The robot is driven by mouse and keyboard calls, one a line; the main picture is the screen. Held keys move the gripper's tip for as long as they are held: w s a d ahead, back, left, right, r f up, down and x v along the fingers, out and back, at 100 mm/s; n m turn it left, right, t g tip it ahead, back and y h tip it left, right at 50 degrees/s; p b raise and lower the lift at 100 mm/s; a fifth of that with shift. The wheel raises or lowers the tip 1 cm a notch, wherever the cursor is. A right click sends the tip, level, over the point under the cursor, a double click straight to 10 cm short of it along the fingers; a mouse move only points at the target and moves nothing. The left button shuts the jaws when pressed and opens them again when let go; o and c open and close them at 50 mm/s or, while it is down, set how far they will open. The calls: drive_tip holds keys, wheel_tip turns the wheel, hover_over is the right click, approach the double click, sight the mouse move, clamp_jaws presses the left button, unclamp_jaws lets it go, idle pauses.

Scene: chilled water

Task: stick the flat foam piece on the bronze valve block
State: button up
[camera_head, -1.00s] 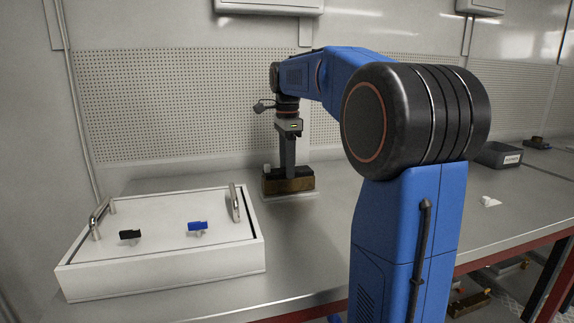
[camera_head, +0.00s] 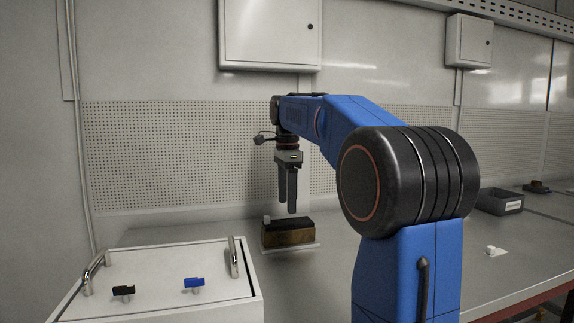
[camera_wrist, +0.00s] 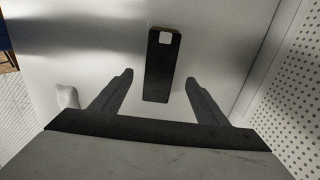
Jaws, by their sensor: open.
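The bronze valve block (camera_head: 288,238) stands on a pale base plate (camera_head: 297,249) on the bench in the head view. The flat black foam piece (camera_head: 292,225) lies on top of the block. A small white stub shows at its left end. In the wrist view the foam piece (camera_wrist: 160,75) is a dark strip with a white square at one end, and it covers the block. My gripper (camera_head: 287,208) is above the block, open and empty. In the wrist view its fingers (camera_wrist: 159,78) show apart, one on each side of the strip, not touching it.
A white box (camera_head: 150,270) with metal handles and black and blue valve handles stands at the left. A grey bin (camera_head: 500,201) and a small white item (camera_head: 494,251) are at the right. A pegboard wall (camera_head: 180,155) closes the back.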

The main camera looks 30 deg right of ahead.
wheel_tip(320, 180, up, 12)
drive_tip(key=shift+f, duration=0.15)
idle(0.3)
